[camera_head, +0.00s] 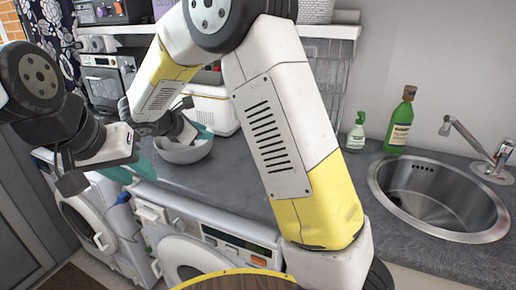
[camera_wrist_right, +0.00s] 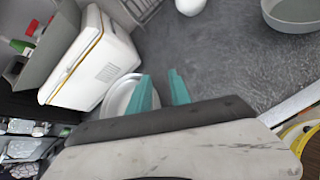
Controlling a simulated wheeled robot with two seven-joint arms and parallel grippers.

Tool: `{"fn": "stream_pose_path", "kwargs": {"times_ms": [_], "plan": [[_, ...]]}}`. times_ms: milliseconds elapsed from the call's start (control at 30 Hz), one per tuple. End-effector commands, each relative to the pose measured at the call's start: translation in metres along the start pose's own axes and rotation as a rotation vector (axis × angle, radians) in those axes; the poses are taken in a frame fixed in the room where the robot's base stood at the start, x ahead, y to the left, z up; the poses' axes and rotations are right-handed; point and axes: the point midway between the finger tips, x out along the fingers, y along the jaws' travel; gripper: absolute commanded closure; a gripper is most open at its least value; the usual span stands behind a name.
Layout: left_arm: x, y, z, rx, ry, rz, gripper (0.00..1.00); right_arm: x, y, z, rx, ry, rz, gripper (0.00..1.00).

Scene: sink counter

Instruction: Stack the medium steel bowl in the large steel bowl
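A grey bowl (camera_head: 186,152) stands upright on the counter left of centre in the head view, partly covered by my right gripper. In the right wrist view, a grey bowl (camera_wrist_right: 292,16) is cut off at the top right, and a pale round rimmed dish (camera_wrist_right: 119,97) lies partly hidden behind a finger. I cannot tell which is the medium or large bowl. My right gripper (camera_wrist_right: 160,84) is open and empty, with teal fingers apart; it also shows above the bowl in the head view (camera_head: 200,131). My left gripper (camera_head: 130,170) is open and empty, left of the bowl.
A white box-shaped appliance (camera_head: 212,106) stands behind the bowl. Washing machines (camera_head: 225,240) stand below the counter. My right arm crosses and hides much of the counter's middle.

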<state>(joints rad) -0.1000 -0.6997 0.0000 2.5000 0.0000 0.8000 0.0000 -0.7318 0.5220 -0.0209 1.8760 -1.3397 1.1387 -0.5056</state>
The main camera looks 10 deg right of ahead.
Motion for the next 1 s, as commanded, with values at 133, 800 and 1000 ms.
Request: {"fn": "stream_pose_path", "kwargs": {"times_ms": [133, 800, 1000], "plan": [[0.0, 0.0, 0.0, 0.0, 0.0, 0.0, 0.64, -0.002, -0.077, 0.069, 0.366, 0.124, -0.199, 0.76], [0.0, 0.0, 0.0, 0.0, 0.0, 0.0, 0.64, -0.135, -0.278, 0.127, 1.977, 0.581, -0.742, 0.76], [0.0, 0.0, 0.0, 0.0, 0.0, 0.0, 0.64, -0.145, -0.282, 0.126, 2.092, 0.619, -0.766, 0.76]]}}
